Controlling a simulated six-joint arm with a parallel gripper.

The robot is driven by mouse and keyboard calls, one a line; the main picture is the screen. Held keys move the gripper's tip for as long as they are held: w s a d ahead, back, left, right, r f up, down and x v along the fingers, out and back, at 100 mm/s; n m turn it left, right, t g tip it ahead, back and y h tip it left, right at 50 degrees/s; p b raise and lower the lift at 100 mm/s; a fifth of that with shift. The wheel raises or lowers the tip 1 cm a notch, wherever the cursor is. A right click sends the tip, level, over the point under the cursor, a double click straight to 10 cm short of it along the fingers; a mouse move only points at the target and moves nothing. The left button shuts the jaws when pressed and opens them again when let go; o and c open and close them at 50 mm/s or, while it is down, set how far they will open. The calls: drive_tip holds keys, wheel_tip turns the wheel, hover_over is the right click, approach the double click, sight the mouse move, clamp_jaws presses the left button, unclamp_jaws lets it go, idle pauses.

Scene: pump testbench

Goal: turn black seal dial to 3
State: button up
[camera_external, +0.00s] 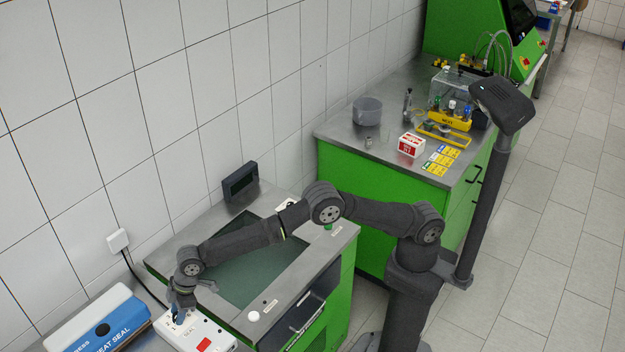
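The black seal dial cannot be made out; my gripper covers part of the white control box (219,340) at the bottom left. My gripper (180,315) points down at the back left part of this box. A small blue patch shows at its fingertips, and I cannot tell what it belongs to. The fingers are too small to tell whether they are open, shut or touching anything.
A white and blue heat sealer (100,322) lies left of the box. A wall socket (117,240) feeds a black cable behind it. A green cabinet (335,290) with a dark display (240,184) stands to the right. A farther bench (340,128) holds several items.

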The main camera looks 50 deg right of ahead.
idle(0.3)
drive_tip(key=m+t, duration=0.1)
drive_tip(key=m, duration=0.2)
drive_tip(key=shift+s+a+h, duration=0.1)
drive_tip(key=shift+h, duration=0.2)
drive_tip(key=m+t+h, duration=0.1)
drive_tip(key=m, duration=0.3)
drive_tip(key=shift+a+m, duration=0.1)
drive_tip(key=shift+m, duration=0.2)
drive_tip(key=m+h, duration=0.1)
drive_tip(key=m, duration=0.2)
drive_tip(key=shift+s+a+m+t+h, duration=0.1)
drive_tip(key=shift+m+t+h, duration=0.2)
drive_tip(key=shift+t+h, duration=0.1)
drive_tip(key=shift+m+h, duration=0.6)
drive_tip(key=shift+m, duration=1.3)
drive_tip(key=o, duration=1)
drive_tip(key=shift+c, duration=0.2)
